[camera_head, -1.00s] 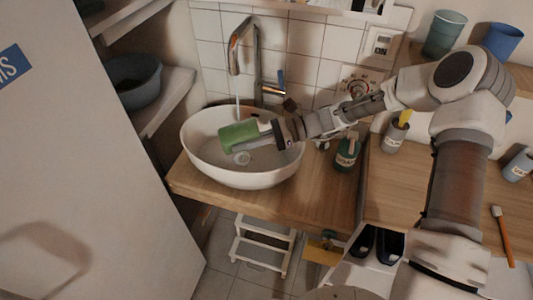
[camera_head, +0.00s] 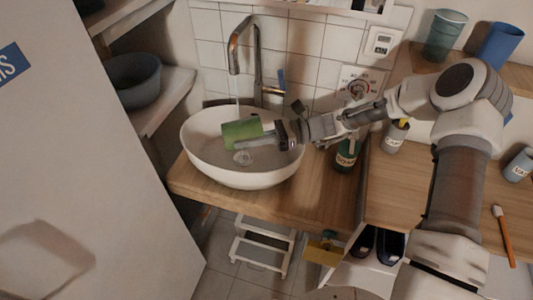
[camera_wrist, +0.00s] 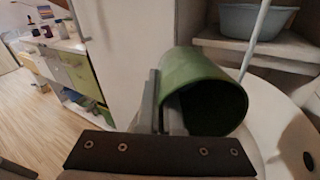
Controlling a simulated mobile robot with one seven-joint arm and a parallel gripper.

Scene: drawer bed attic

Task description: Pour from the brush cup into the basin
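My gripper (camera_head: 282,134) is shut on a green cup (camera_head: 242,131), which I take to be the brush cup. It holds the cup above the white basin (camera_head: 222,174), near the middle of the bowl. In the wrist view the cup (camera_wrist: 196,72) is tilted well over, its dark mouth facing down and to the right; the fingers (camera_wrist: 162,105) are at its wall by the rim. I cannot see anything falling from the cup. Part of the basin also shows in the wrist view (camera_wrist: 290,115).
A chrome tap (camera_head: 236,62) stands behind the basin, with a thin stream falling behind the cup. A dark green bottle (camera_head: 347,155) and a grey holder (camera_head: 394,137) stand right of the basin. A grey tub (camera_head: 140,84) sits on the left shelf.

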